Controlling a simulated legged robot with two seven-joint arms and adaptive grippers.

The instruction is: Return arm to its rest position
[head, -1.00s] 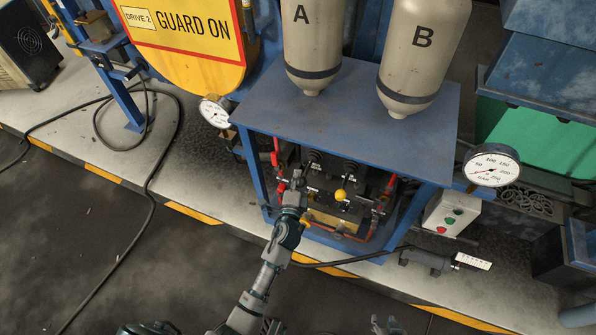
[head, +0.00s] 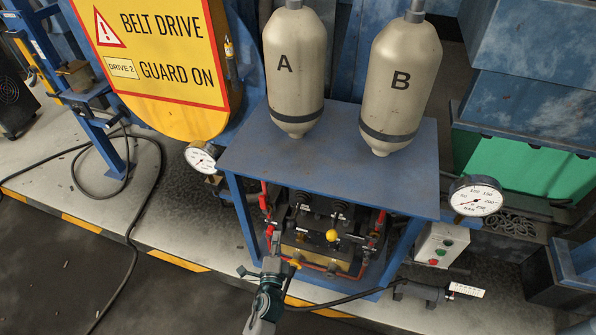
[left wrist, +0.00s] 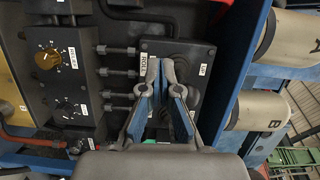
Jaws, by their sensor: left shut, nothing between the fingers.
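My left arm comes up from the bottom of the head view, and its gripper (head: 272,265) is in front of the lower edge of the control unit (head: 322,252) under the blue table. In the left wrist view the two fingers (left wrist: 166,68) are together with nothing between them. Behind them is a dark panel (left wrist: 190,52) with small labels, close to a row of pipe fittings (left wrist: 122,72). My right gripper is out of view.
The blue table (head: 330,150) carries tanks A (head: 295,85) and B (head: 400,90). Gauges stand at its left (head: 201,158) and right (head: 475,196). A button box (head: 440,245) is at the right.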

